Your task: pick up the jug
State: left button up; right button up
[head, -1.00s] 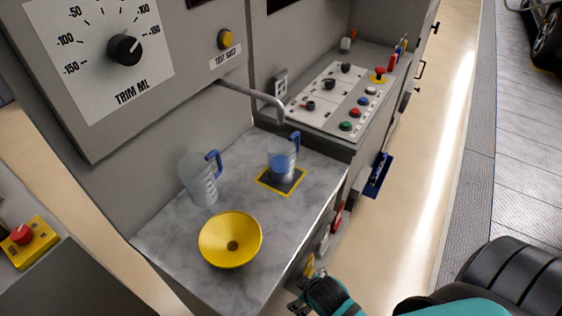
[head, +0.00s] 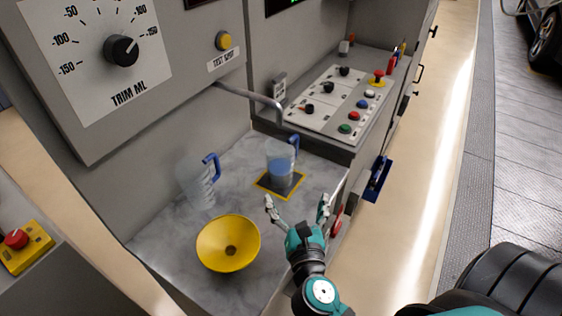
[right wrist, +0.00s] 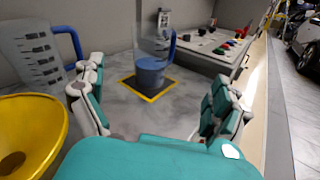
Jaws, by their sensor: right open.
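A clear jug with a blue handle and blue liquid (head: 279,168) stands upright on a dark square with a yellow border (head: 268,189), below the metal spout. It also shows in the right wrist view (right wrist: 151,70), beyond and between my fingers. A second clear jug (head: 195,182) with a blue handle and dark markings stands to its left and looks empty; it also shows in the right wrist view (right wrist: 35,55). My right gripper (head: 297,205) is open and empty over the counter, on the near side of the filled jug and apart from it. My left gripper is not in view.
A yellow funnel (head: 228,243) sits on the marble counter left of my right gripper. The metal spout (head: 262,98) overhangs the filled jug. A button panel (head: 335,98) is behind at the right. A cabinet with a dial (head: 121,50) rises at the left.

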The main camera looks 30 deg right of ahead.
jog(key=a+n, duration=0.1)
jog(key=n, duration=0.1)
jog(key=p, duration=0.3)
send_near(280, 148)
jog(key=shift+n+t+y, duration=0.4)
jog(key=w, duration=0.1)
jog(key=w+d+f, duration=0.1)
jog(key=w, duration=0.1)
jog(key=w+d+f, duration=0.1)
jog(key=w, duration=0.1)
jog(key=shift+w+d, duration=0.15)
jog(key=p+x, duration=0.1)
jog(key=x, duration=0.4)
jog(key=shift+d, duration=0.3)
jog(key=shift+w+d, duration=0.1)
jog(key=shift+w, duration=0.3)
jog(key=shift+s, duration=0.1)
